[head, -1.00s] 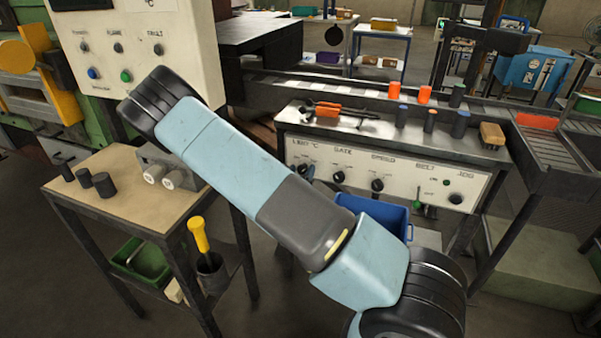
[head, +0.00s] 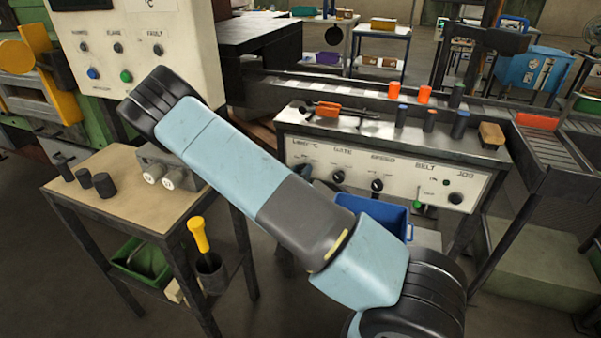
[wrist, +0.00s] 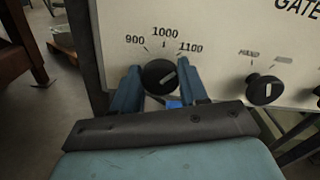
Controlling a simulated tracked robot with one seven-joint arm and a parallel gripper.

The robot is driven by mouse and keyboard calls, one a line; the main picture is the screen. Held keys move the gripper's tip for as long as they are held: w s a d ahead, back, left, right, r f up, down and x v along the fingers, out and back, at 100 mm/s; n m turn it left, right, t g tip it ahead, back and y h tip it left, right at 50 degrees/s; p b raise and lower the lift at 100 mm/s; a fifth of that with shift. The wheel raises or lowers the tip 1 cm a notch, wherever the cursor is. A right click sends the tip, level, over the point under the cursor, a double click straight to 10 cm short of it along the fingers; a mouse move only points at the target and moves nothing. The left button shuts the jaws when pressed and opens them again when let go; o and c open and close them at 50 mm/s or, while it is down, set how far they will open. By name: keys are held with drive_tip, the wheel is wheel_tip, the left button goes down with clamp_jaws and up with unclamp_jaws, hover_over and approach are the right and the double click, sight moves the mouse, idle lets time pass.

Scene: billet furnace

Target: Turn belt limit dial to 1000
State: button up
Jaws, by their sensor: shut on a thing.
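The limit dial is a round black knob (wrist: 158,77) with a white pointer mark, below the printed marks 900, 1000 and 1100. The pointer slants to the right and a little up, to the right of the 1000 mark, on the 1100 side. My gripper (wrist: 161,87) has its two blue fingers on either side of the knob and is shut on it. In the head view the knob is mostly hidden behind my gripper at the left end of the control panel (head: 400,186), under the limit °C label.
The gate knob (wrist: 264,89) sits just right of the dial, with the speed knob (head: 376,185) and belt switch (head: 417,202) further right. A blue bin (head: 375,212) stands below the panel. A small table (head: 130,195) stands to the left.

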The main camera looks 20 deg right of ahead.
drive_tip(key=n, duration=0.4)
drive_tip(key=shift+w+a+f+n, duration=0.1)
drive_tip(key=shift+a+n, duration=0.1)
drive_tip(key=shift+n, duration=0.1)
drive_tip(key=shift+a+n, duration=0.1)
drive_tip(key=shift+n, duration=1.5)
drive_tip(key=shift+f, duration=0.1)
drive_tip(key=o, duration=1.1)
drive_tip(key=shift+c, duration=0.2)
drive_tip(key=v, duration=1.3)
drive_tip(key=shift+s, duration=0.3)
drive_tip(key=shift+a, duration=0.1)
